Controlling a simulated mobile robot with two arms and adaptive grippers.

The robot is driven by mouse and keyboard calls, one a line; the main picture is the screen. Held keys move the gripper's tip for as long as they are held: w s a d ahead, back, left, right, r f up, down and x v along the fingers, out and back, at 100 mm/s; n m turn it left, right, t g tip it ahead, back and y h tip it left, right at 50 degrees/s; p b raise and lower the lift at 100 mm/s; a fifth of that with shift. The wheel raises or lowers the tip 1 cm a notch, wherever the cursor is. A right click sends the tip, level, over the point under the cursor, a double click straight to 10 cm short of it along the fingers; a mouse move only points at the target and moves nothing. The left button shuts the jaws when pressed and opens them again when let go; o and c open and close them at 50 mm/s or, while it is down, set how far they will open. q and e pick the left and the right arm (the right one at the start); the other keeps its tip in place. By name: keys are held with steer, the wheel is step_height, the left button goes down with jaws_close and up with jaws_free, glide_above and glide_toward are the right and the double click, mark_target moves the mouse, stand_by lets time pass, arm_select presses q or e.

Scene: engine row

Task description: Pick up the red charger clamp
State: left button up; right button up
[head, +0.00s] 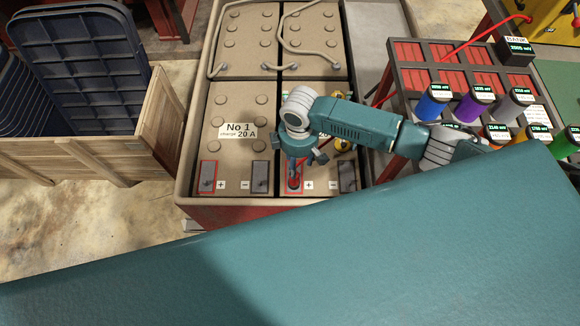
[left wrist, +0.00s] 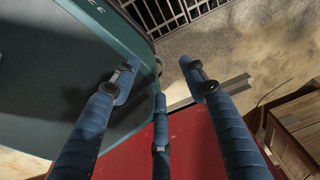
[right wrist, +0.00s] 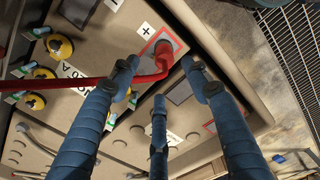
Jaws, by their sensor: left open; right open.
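The red charger clamp (right wrist: 163,54) sits at the red-framed plus terminal (right wrist: 178,48) in the right wrist view. Its red cable (right wrist: 60,86) runs off to the left, passing behind one finger. In the head view only a bit of the clamp (head: 295,182) shows beneath my right gripper (head: 298,163). My right gripper (right wrist: 161,80) is open, its fingers spread around the view of the clamp; I cannot tell whether they touch it. My left gripper (left wrist: 154,82) is open and empty, above a red surface (left wrist: 190,145) in the left wrist view.
The "No 1" battery block (head: 238,105) is left of my right gripper. A rack with several coloured, labelled cylinders (head: 434,101) stands at right. A wooden crate (head: 120,155) with dark blue bins (head: 80,60) stands at left. A teal surface fills the front.

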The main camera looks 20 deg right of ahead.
step_height(320, 180, down, 2)
steer(key=shift+w+f, duration=0.15)
steer(key=shift+f, duration=0.1)
steer(key=f, duration=0.2)
steer(key=shift+s+a+f+b, duration=0.1)
steer(key=shift+s+f+b, duration=0.15)
steer(key=shift+f+b, duration=0.05)
steer(key=shift+f, duration=0.35)
step_height(320, 180, down, 5)
steer(key=shift+a+r, duration=0.1)
steer(key=shift+a, duration=0.05)
steer(key=shift+c, duration=1)
arm_select(q)
steer(key=s, duration=0.1)
steer(key=s+f, duration=0.1)
steer(key=s, duration=0.1)
steer(key=shift+s+f, duration=0.15)
arm_select(e)
jaws_close()
